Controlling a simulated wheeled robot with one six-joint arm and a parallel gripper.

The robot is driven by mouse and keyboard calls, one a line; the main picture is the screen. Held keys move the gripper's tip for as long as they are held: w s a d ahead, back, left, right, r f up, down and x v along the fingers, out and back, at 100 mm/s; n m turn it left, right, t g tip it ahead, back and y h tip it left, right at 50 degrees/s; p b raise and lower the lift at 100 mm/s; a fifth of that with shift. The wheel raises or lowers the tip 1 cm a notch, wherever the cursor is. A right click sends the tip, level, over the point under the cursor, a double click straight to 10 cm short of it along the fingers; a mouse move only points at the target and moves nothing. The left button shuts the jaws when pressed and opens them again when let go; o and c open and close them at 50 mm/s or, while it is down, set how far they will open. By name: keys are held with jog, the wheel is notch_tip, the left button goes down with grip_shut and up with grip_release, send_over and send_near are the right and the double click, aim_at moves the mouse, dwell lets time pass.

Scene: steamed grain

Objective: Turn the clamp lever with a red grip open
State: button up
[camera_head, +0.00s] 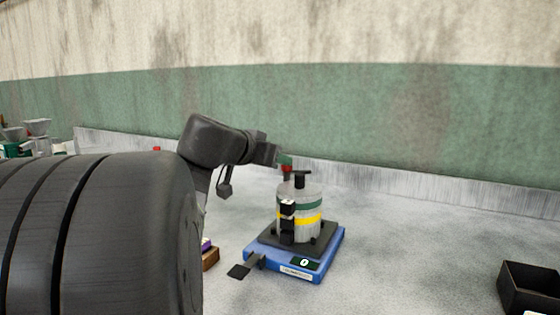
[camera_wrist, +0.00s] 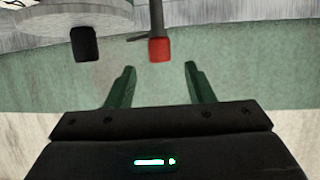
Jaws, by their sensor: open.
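The clamp lever's red grip (camera_wrist: 160,49) shows at the top middle of the wrist view, on a dark bar coming down from above. It lies between and just beyond the two green fingertips of my gripper (camera_wrist: 158,70), which are apart with no contact visible. In the head view the red grip (camera_head: 286,168) is small, beside my gripper (camera_head: 283,161) above a grey cylindrical vessel (camera_head: 299,231) with green and yellow bands. A black T-shaped handle stands on the vessel's top. My gripper hides part of the lever there.
The vessel stands on a black plate on a blue scale (camera_head: 333,257) reading 0, with a black tab at its front left. A black box (camera_head: 529,289) is at the lower right. A wall runs behind. The counter between scale and box is clear.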

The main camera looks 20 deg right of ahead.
jog(key=v, duration=0.7)
jog(key=shift+s+a, duration=0.1)
